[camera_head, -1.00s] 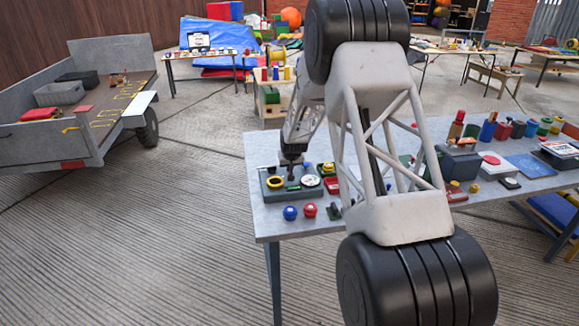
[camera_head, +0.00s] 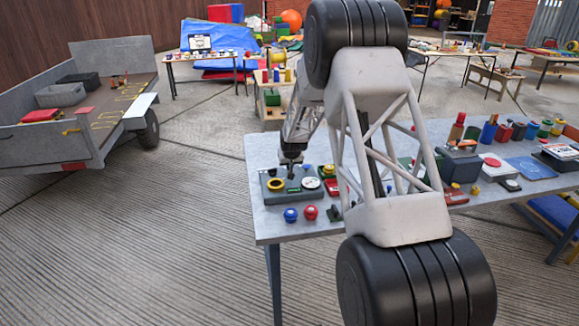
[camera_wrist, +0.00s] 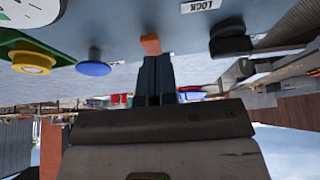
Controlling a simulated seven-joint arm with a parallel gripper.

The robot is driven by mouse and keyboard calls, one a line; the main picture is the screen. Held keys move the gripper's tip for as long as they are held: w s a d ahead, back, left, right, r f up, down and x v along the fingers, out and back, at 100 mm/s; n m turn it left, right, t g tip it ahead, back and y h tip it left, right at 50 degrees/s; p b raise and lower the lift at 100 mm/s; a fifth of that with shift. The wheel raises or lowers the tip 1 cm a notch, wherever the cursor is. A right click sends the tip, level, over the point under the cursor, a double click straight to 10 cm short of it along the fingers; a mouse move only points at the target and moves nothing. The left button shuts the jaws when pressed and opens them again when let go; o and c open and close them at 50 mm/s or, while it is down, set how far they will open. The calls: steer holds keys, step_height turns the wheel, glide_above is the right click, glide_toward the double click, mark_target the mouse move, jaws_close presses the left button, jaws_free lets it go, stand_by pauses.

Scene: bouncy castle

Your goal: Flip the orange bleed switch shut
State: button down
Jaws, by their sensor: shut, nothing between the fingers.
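The orange bleed switch (camera_wrist: 150,45) shows as a small orange block at the top middle of the wrist view, on a grey panel face (camera_wrist: 130,18). My gripper (camera_wrist: 152,60) is shut and empty, its dark fingertips right at the switch's end. I cannot tell whether they touch it. In the head view my gripper (camera_head: 291,174) points down over the grey panel box (camera_head: 283,198) on the near table. The switch cannot be made out there.
Beside the switch in the wrist view are a blue knob (camera_wrist: 94,67), a yellow knob (camera_wrist: 32,62), a black knob (camera_wrist: 229,42) and a LOCK label (camera_wrist: 200,5).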

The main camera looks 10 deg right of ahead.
steer(key=shift+r, duration=0.7)
step_height(320, 180, up, 3)
steer(key=shift+s+f, duration=0.1)
steer(key=s+r, duration=0.7)
stand_by(0.5)
